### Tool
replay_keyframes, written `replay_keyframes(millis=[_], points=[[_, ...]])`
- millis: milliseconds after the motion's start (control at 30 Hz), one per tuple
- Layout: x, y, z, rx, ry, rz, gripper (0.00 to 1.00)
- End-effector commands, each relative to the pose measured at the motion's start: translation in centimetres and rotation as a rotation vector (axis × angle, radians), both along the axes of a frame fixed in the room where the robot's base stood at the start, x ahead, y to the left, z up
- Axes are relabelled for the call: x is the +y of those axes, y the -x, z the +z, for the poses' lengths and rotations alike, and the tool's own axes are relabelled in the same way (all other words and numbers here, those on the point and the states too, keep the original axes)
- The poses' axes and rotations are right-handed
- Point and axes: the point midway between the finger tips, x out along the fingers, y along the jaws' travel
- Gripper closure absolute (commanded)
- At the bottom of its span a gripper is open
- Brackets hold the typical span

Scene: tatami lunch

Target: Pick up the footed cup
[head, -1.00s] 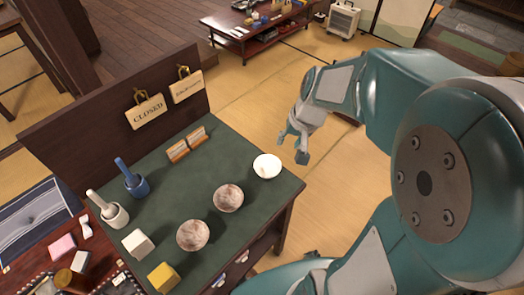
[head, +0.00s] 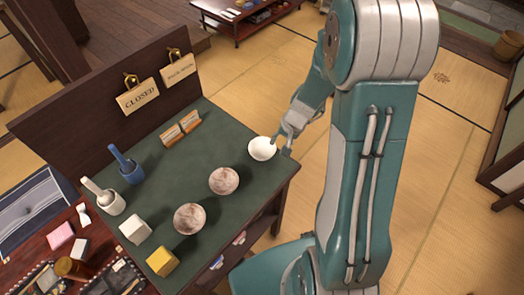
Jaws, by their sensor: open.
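A small white cup (head: 261,149) stands upright near the right corner of the green tabletop (head: 190,160); its foot is hidden from this high view. My gripper (head: 284,146) is open and empty at the right side of the cup, with its fingertips close to the rim. I cannot tell whether they touch it. Two brownish marbled bowls (head: 224,180) (head: 190,218) stand to the left and nearer along the table's front edge.
A blue mortar with pestle (head: 132,171), a white mortar with pestle (head: 111,202), a white block (head: 136,229), a yellow block (head: 162,261) and a wooden stand (head: 180,129) share the tabletop. A dark panel (head: 95,115) with hanging signs rises behind. The tatami on the right is open.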

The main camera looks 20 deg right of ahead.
Motion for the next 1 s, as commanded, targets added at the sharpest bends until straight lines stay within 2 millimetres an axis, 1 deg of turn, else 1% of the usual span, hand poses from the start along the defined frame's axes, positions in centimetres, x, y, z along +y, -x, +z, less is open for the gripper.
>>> replay_keyframes(millis=[100, 233, 333, 533, 567, 600, 667, 1000], points=[[1.0, -0.4, -1.9, 0.004, -0.001, 0.002, 0.52], [1.4, -0.7, -3.4, 0.003, -0.001, 0.0, 0.52], [1.5, -0.8, -4.0, 0.001, 0.0, 0.0, 0.52], [1.5, -0.8, -4.0, 0.0, 0.0, 0.0, 0.52], [1.5, -0.8, -4.0, 0.0, 0.0, 0.0, 0.57], [1.5, -0.8, -4.0, 0.0, 0.0, 0.0, 0.75], [1.5, -0.8, -4.0, 0.0, 0.0, 0.0, 1.0], [1.5, -0.8, -4.0, 0.0, 0.001, 0.0, 1.0]])
